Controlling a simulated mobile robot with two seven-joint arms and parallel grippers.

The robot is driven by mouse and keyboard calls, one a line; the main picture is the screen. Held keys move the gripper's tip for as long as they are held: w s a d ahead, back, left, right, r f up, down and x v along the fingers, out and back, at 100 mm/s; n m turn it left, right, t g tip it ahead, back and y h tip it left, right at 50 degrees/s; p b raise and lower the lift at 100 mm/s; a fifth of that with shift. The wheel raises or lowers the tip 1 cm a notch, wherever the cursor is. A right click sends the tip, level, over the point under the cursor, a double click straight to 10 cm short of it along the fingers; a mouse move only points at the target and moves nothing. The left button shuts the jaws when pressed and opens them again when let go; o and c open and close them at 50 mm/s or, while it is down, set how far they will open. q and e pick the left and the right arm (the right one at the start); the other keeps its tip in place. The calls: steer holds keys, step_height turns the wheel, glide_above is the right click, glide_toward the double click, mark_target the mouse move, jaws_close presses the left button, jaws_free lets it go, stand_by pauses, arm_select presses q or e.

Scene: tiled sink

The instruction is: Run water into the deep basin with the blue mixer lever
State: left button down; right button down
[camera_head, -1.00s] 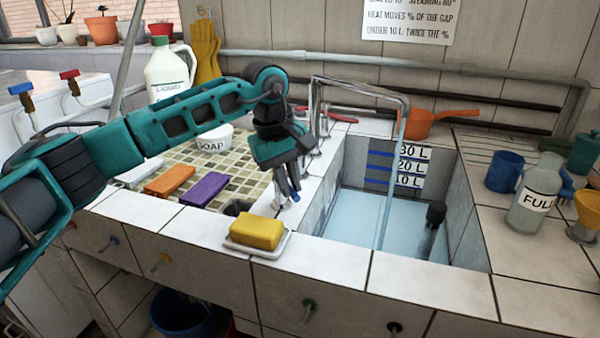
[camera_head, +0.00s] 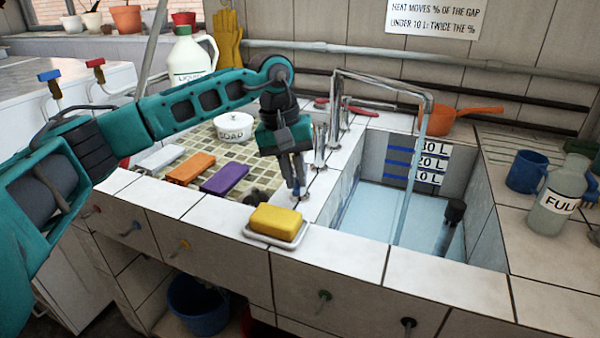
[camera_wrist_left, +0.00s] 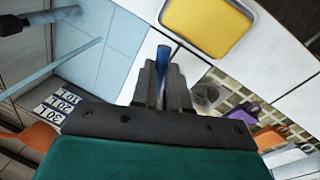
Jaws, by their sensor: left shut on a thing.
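My left gripper (camera_head: 298,187) points down at the tiled edge between the mosaic counter and the deep basin. In the left wrist view its fingers (camera_wrist_left: 163,80) are shut on the blue mixer lever (camera_wrist_left: 163,56). In the head view the fingers mostly hide the lever. The chrome spout (camera_head: 385,86) arches over the deep basin (camera_head: 365,218), and a stream of water (camera_head: 408,180) falls from it into blue water. The level plate (camera_head: 430,164) on the back wall shows 30, 20 and 10 L; the water lies below the 10 L mark. My right gripper is out of view.
A yellow sponge (camera_head: 275,219) on a white dish sits at the front edge. A dark upright pipe (camera_head: 452,225) stands in the basin. A bottle (camera_head: 558,198) and blue mug (camera_head: 527,171) are right.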

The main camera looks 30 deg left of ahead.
arm_select(q)
steer(key=c, duration=1.1)
jaws_free()
steer(key=r, duration=0.4)
steer(key=a+r+p, duration=0.1)
steer(key=r, duration=0.3)
steer(key=s+a+r+p, duration=0.1)
steer(key=r, duration=0.3)
steer(key=shift+a+r, duration=0.2)
steer(key=shift+r, duration=0.15)
